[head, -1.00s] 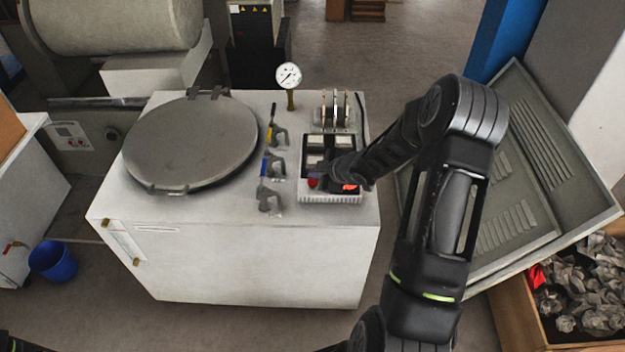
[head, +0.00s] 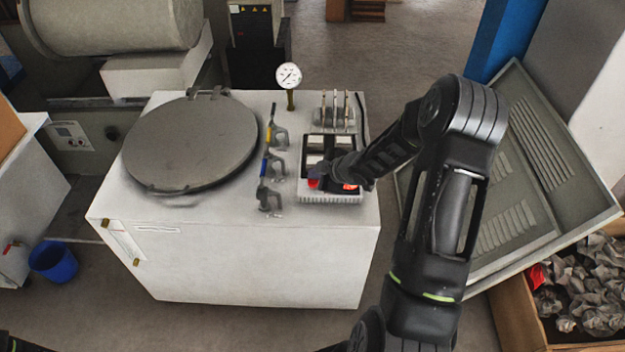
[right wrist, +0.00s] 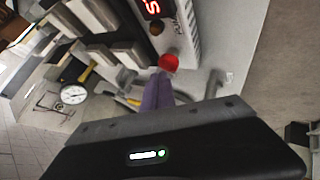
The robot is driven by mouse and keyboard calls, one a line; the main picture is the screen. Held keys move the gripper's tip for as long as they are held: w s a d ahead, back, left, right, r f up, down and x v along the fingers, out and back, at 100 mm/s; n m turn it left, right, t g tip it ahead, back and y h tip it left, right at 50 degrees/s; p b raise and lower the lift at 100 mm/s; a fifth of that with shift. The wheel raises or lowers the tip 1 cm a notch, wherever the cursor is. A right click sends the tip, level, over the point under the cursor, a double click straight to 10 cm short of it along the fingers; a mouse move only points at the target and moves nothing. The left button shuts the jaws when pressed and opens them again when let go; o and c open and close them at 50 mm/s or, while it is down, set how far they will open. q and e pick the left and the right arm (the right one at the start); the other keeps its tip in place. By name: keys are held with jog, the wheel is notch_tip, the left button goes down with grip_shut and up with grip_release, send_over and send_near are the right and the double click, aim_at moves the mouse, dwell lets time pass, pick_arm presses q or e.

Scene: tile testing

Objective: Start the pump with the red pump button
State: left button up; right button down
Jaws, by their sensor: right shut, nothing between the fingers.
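The red pump button (right wrist: 168,62) is a round red knob on the control box in the right wrist view. In the head view the red button (head: 313,183) shows at the box's front left, partly hidden by my gripper. My right gripper (right wrist: 158,92) is shut and empty, with its purple fingertips close to the button; I cannot tell whether they touch it. In the head view the right gripper (head: 318,171) is over the left part of the box.
The control box (head: 330,198) has a red lit display (right wrist: 152,7) and a dark knob (right wrist: 155,28). Several valve handles (head: 270,165) stand left of it, beside a round lid (head: 190,145). A pressure gauge (head: 289,76) and upright levers (head: 335,108) stand behind.

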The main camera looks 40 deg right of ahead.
aim_at(315, 183)
jog(key=shift+f, duration=0.15)
jog(key=shift+f+b, duration=0.3)
jog(key=shift+b, duration=0.05)
jog(key=shift+f, duration=0.1)
dwell(0.4)
jog(key=shift+r+p, duration=0.5)
jog(key=shift+r, duration=0.05)
notch_tip(315, 183, up, 6)
jog(key=p, duration=0.5)
jog(key=shift+p, duration=0.4)
